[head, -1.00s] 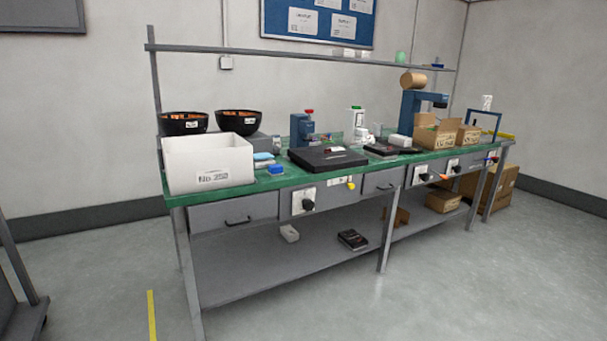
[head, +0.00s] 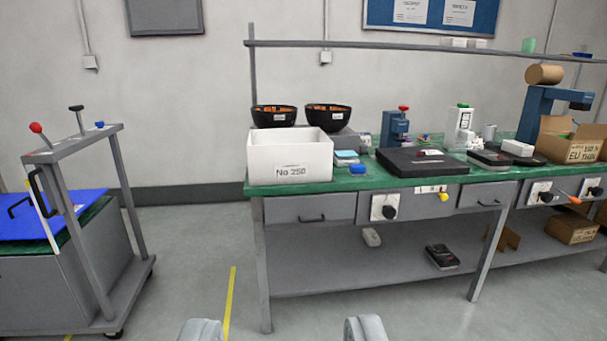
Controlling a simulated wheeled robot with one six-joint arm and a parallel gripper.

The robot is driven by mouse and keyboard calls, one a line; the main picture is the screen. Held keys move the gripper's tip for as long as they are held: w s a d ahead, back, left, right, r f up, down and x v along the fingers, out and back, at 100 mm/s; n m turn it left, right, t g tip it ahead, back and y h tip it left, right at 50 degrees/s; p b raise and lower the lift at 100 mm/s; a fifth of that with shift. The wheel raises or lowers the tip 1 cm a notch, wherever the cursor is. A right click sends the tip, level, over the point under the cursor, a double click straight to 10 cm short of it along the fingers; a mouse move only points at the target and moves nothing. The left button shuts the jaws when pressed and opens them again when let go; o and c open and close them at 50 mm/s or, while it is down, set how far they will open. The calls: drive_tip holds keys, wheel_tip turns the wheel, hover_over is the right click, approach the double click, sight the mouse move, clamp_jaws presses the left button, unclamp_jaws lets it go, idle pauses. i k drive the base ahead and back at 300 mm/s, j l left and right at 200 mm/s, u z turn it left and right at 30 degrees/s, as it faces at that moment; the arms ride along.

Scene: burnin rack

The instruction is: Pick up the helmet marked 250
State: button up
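A white open-topped box (head: 290,150) stands at the left end of the green-topped workbench (head: 340,187). Its front label reads "No 250". Behind it are two black, bowl-shaped things with orange insides, a left one (head: 274,119) and a right one (head: 328,119). Each has a small white label too small to read. I cannot tell whether they are upturned helmets, and no other helmet shows. The box hides what lies inside it. My gripper (head: 283,331) shows as two grey fingertips at the bottom edge, wide apart, empty and well short of the bench.
A grey cart (head: 70,285) with a blue top stands at left. Floor between it and the bench is clear, with a yellow line (head: 230,300). A shelf rail (head: 420,47) runs above.

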sight(333, 118)
drive_tip(key=i+j+z, duration=0.3)
drive_tip(key=i+j, duration=0.4)
